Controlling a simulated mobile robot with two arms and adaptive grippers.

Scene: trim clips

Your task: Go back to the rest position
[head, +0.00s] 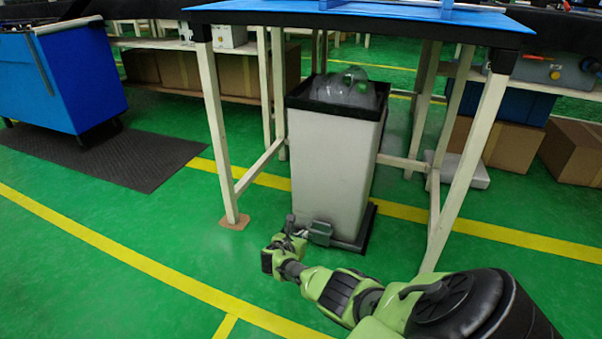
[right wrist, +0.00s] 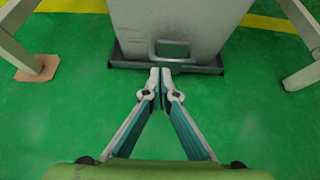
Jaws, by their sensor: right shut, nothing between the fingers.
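My right arm reaches in from the lower right in the head view. My right gripper (head: 289,228) is low over the floor, in front of a tall grey bin (head: 335,170). In the right wrist view the right gripper (right wrist: 160,72) is shut and its fingertips meet with nothing between them. The tips point at the bin's foot pedal (right wrist: 172,50), which also shows in the head view (head: 320,233). I cannot tell whether the tips touch the pedal. My left gripper is out of view.
A blue-topped table (head: 360,14) with white legs stands over the bin. A blue cabinet (head: 60,75) and dark mat (head: 118,160) are at the left. Cardboard boxes (head: 575,150) lie at the right. Green floor (head: 110,270) is clear at the lower left.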

